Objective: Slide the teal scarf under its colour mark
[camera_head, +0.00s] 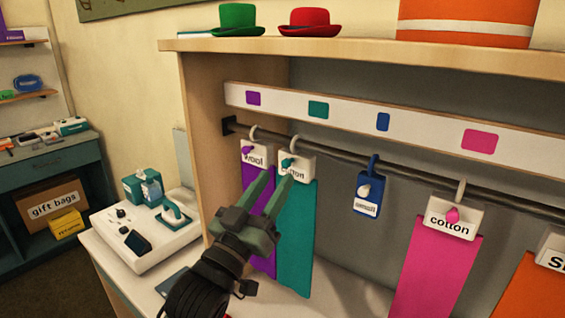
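The teal scarf (298,235) hangs from a white hanger tag (297,166) with a teal knob, hooked on the dark rail (340,168). The tag's lettering is partly hidden. The teal colour mark (318,109) is on the white strip above, a little right of the scarf's hook. My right gripper is out of view.
The purple scarf (264,259) hangs close on the left. A blue tag (369,193) hangs to the right, with a gap between. Further right hang a pink scarf (436,272) and an orange scarf (538,287). The booth's side panel (208,130) bounds the left.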

